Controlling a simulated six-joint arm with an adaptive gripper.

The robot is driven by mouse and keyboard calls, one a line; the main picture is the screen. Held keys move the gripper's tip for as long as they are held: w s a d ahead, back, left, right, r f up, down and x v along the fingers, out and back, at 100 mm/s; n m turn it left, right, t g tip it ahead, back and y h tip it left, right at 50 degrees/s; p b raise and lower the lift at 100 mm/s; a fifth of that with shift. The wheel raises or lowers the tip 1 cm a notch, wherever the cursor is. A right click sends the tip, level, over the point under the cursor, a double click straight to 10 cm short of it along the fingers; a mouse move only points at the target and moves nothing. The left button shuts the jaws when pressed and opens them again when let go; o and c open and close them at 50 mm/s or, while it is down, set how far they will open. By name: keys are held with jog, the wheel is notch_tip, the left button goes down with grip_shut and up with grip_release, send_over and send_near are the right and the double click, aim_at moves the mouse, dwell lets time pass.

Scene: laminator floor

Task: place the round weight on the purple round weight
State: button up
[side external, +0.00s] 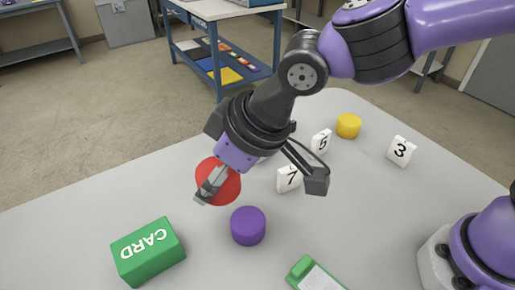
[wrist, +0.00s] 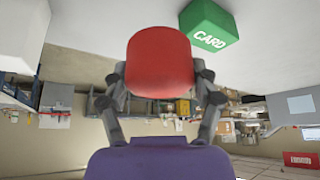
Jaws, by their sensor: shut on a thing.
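The red round weight (side external: 230,188) is between the fingers of my gripper (side external: 211,185), tipped so that a round face turns toward the side camera. In the wrist view the red weight (wrist: 160,58) sits between both fingers (wrist: 160,82), which are shut on it. It appears held above the table, though its exact height is unclear. The purple round weight (side external: 248,226) stands on the table, below and to the right of the red one in the side view, apart from it, with its top bare.
A green CARD box (side external: 148,251) lies at the left; it also shows in the wrist view (wrist: 208,24). White number blocks (side external: 402,151) and a yellow round weight (side external: 348,126) stand farther back. A green-and-white item (side external: 314,275) is at the front edge. The left tabletop (side external: 75,225) is clear.

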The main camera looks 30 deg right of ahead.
aim_at(235, 214)
jog(key=d+f, duration=0.1)
jog(key=f, duration=0.1)
jog(key=s+d+f, duration=0.1)
jog(key=f, duration=0.2)
jog(key=d+f, duration=0.1)
jog(key=f, duration=0.1)
jog(key=shift+s+d+f, duration=0.1)
jog(key=shift+s+f, duration=0.2)
jog(key=shift+f, duration=0.1)
jog(key=o, duration=1.4)
jog(key=shift+o, duration=0.2)
